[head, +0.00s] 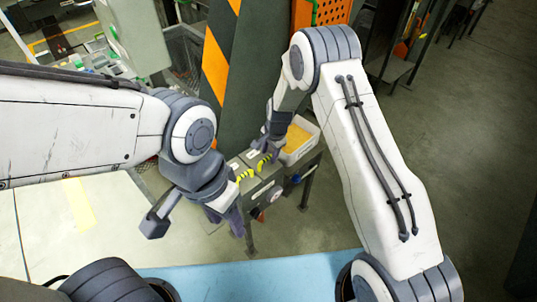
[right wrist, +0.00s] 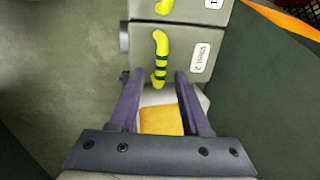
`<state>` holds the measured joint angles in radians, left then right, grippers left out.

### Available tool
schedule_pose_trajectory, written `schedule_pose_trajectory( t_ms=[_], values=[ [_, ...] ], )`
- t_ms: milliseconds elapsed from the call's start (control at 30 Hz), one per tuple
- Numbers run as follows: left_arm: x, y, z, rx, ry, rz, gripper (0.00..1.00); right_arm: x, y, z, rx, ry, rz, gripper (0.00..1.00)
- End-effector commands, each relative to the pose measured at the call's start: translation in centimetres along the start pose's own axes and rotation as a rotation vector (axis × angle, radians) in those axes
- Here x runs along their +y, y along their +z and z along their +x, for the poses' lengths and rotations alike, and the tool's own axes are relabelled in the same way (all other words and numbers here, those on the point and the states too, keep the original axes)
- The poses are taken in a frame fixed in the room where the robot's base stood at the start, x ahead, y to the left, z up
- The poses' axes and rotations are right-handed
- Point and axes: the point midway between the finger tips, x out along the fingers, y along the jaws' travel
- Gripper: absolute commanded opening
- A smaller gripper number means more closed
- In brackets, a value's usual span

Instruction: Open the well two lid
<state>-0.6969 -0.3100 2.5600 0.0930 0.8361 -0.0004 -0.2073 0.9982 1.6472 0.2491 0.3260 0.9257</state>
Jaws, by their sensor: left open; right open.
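The well two lid (right wrist: 182,72) is grey, with a curved yellow handle banded in black (right wrist: 160,55) and a white label reading upside down. The lid looks closed. In the head view its handle (head: 264,162) is the one nearer the white bin. My right gripper (right wrist: 158,88) is open, its two purple fingers apart at the near end of the handle. No contact is clear. The right gripper also shows in the head view (head: 265,142), above the lids. My left gripper (head: 236,217) is open, hanging in front of the grey unit.
The lid of well one has a similar handle (head: 245,175), which shows at the top of the right wrist view (right wrist: 164,6). A white bin of yellow material (head: 311,150) stands beside the wells. A striped column (head: 240,75) rises behind. Open floor lies right.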

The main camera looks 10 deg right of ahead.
Motion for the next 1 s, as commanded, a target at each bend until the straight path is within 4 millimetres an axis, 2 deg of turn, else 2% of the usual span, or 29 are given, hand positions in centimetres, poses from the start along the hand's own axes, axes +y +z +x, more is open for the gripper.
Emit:
schedule_pose_trajectory(
  t_ms=[100,367,400,467,500,533,1000],
  values=[
    [0.0,0.0,-0.02,0.0,0.0,0.0,0.5,-0.04,0.01,0.75,0.0,-0.001,0.0,0.47],
    [0.0,0.0,-0.01,0.0,0.0,0.0,0.5,-0.04,0.02,0.91,0.0,-0.001,-0.001,0.47],
    [0.0,0.0,-0.01,0.0,0.0,0.0,0.5,-0.04,0.02,0.91,0.0,-0.001,-0.001,0.43],
    [0.0,0.0,-0.01,0.0,0.0,0.0,0.5,-0.04,0.03,0.9,0.0,-0.001,-0.001,0.2],
    [0.0,0.0,-0.01,0.0,0.0,0.0,0.5,-0.03,0.03,0.9,0.0,-0.001,-0.001,0.05],
    [0.0,0.0,-0.01,0.0,0.0,0.0,0.5,-0.03,0.03,0.9,0.0,-0.001,-0.001,0.0],
    [0.0,0.0,-0.02,0.0,0.0,0.0,0.5,0.02,0.02,0.88,0.0,0.0,-0.001,0.0]
  ],
)
